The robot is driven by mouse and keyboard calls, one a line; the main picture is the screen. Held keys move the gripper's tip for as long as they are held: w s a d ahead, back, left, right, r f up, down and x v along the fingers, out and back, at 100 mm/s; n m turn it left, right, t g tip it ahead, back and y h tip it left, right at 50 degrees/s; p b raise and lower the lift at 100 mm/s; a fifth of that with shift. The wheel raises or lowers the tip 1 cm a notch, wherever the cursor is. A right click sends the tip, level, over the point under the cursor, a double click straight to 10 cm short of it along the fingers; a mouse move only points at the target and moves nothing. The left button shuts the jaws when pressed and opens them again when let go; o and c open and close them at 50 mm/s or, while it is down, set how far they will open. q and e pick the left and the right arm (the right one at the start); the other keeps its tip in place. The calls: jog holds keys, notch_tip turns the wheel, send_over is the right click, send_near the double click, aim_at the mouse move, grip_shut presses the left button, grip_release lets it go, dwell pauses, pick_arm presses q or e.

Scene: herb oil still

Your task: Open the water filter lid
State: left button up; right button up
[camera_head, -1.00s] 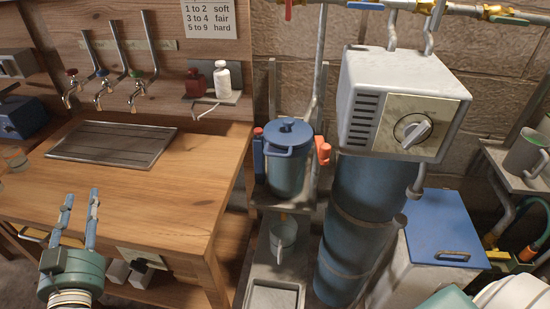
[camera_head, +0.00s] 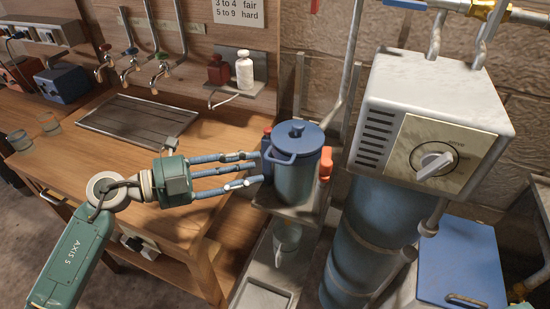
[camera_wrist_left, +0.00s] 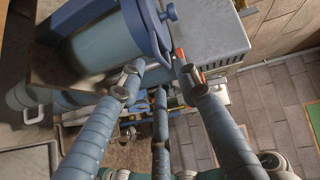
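The water filter (camera_head: 296,178) is a blue cylindrical vessel standing on a narrow grey shelf right of the wooden counter. Its blue lid (camera_head: 310,136) is on and closed, with a small knob on top and a loop handle at the front left. My left gripper (camera_head: 253,170) points right, its spread fingers open and empty, with the tips just left of the filter. In the left wrist view, the fingers (camera_wrist_left: 160,82) reach toward the filter body (camera_wrist_left: 100,48) and the rim and handle of the lid (camera_wrist_left: 148,28). I cannot tell whether a fingertip touches.
A grey box with a dial (camera_head: 432,115) on a blue cylinder stands close right of the filter. An orange-red part (camera_head: 325,165) is at the filter's right side. A small shelf with a white bottle (camera_head: 245,70) is behind left. A clear jug (camera_head: 287,238) sits below.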

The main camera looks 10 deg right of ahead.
aim_at(274, 160)
pick_arm(q)
jog(key=shift+p+x, duration=0.45)
jog(key=shift+x, duration=2.8)
pick_arm(e)
jog(key=d, duration=0.1)
jog(key=d+r, duration=0.1)
jog(key=d, duration=0.1)
jog(key=shift+d, duration=0.1)
pick_arm(q)
jog(key=shift+c, duration=0.7)
grip_shut()
pick_arm(e)
jog(key=shift+a, duration=1.05)
